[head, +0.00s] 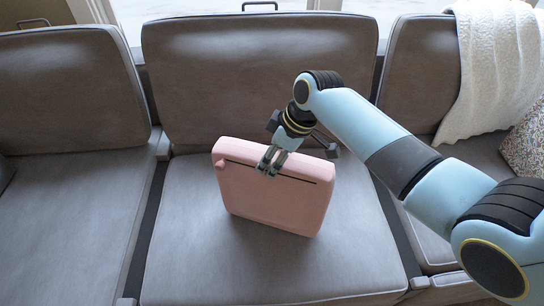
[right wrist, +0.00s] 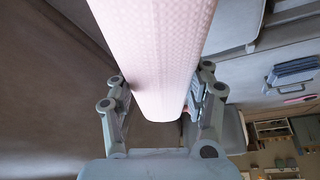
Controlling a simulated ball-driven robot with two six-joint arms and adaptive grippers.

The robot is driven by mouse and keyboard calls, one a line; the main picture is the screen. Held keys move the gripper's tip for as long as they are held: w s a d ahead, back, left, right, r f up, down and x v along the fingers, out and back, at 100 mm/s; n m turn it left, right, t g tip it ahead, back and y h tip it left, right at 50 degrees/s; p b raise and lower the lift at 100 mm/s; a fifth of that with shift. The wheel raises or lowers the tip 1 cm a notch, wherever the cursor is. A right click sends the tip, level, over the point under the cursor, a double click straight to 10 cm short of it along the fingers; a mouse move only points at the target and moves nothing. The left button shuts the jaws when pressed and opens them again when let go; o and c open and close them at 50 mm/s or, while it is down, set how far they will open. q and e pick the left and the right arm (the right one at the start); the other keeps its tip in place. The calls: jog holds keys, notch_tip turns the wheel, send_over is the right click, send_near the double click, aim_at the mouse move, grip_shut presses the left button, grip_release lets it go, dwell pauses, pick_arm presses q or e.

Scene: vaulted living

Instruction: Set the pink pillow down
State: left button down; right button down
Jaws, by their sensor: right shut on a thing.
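The pink pillow (head: 270,192) stands upright on edge, slightly tilted, over the middle seat of the grey sofa (head: 180,250) in the head view. My right gripper (head: 271,162) is shut on its top edge. I cannot tell whether the pillow's lower edge touches the seat. In the right wrist view the pillow (right wrist: 155,60) runs between the two fingers of the right gripper (right wrist: 160,105), one finger on each side. My left gripper is in neither view.
Sofa backrests (head: 255,75) stand behind the pillow. A white knitted throw (head: 495,60) hangs over the right backrest, and a patterned cushion (head: 527,140) lies at the far right. The left seat (head: 65,220) and the middle seat's front are clear.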

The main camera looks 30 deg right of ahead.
jog(key=c, duration=0.5)
grip_release()
jog(key=shift+f, duration=0.1)
jog(key=p+v, duration=0.2)
jog(key=v, duration=1)
jog(key=shift+s, duration=0.1)
